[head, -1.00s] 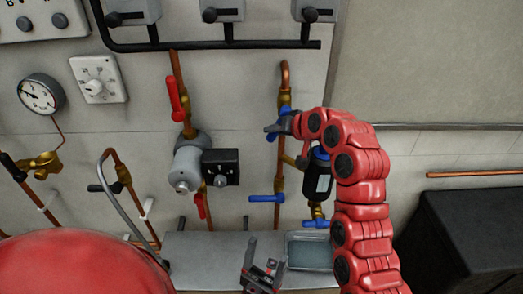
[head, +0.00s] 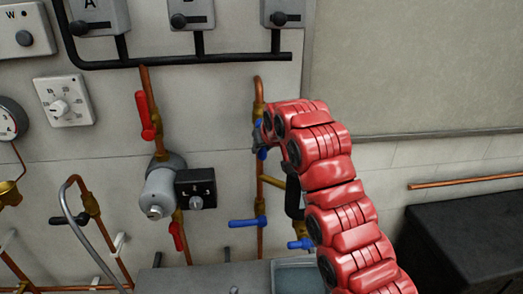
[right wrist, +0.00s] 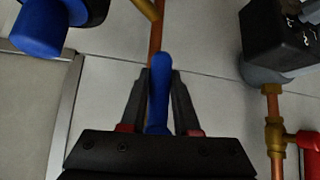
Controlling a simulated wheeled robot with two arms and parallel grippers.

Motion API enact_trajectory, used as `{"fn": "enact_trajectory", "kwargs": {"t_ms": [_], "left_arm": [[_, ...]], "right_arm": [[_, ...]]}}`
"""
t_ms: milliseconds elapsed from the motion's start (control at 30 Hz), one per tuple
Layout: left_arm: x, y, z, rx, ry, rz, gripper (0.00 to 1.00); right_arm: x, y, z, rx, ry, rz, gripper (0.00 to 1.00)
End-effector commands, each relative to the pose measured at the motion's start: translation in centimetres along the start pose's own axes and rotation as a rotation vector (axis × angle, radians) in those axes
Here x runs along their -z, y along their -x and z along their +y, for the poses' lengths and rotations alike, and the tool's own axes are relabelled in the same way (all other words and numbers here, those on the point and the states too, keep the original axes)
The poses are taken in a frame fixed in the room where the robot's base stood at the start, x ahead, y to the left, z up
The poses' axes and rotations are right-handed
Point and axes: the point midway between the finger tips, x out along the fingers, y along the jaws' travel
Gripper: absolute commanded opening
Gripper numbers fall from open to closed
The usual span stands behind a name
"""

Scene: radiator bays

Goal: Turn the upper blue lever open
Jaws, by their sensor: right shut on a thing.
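The upper blue lever (head: 261,153) is on the copper pipe (head: 260,185) at the middle right of the head view, mostly hidden by my right gripper (head: 262,138). Its visible blue parts lie roughly along the pipe. In the right wrist view the lever (right wrist: 159,90) stands between the two dark fingers of my right gripper (right wrist: 160,78), which is shut on it. Only a small dark tip that seems to be my left gripper shows at the bottom edge of the head view, so its jaws cannot be judged.
A lower blue lever (head: 248,221) sits crosswise on the same pipe, and another blue lever (head: 301,244) is to its right. A grey valve body (head: 160,190) with a black box (head: 196,188) and red levers (head: 145,115) stand to the left. A dark box (head: 465,250) is at the right.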

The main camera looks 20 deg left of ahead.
Motion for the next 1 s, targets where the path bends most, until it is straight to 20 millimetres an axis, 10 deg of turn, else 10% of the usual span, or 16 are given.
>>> {"fn": "enact_trajectory", "kwargs": {"t_ms": [267,300,467,1000], "left_arm": [[0.0,0.0,0.0,0.000,0.000,0.000,0.71],[0.0,0.0,0.0,0.000,0.000,0.000,0.71],[0.0,0.0,0.0,0.000,0.000,0.000,0.71],[-0.1,0.7,0.0,0.000,0.000,0.000,0.71]], "right_arm": [[0.0,0.0,0.1,-0.003,0.001,-0.001,0.00],[0.0,0.0,0.1,-0.003,0.001,-0.001,0.33],[0.0,0.0,0.1,-0.002,0.001,0.000,0.59],[0.0,2.7,0.0,0.000,0.001,0.006,0.59]]}}
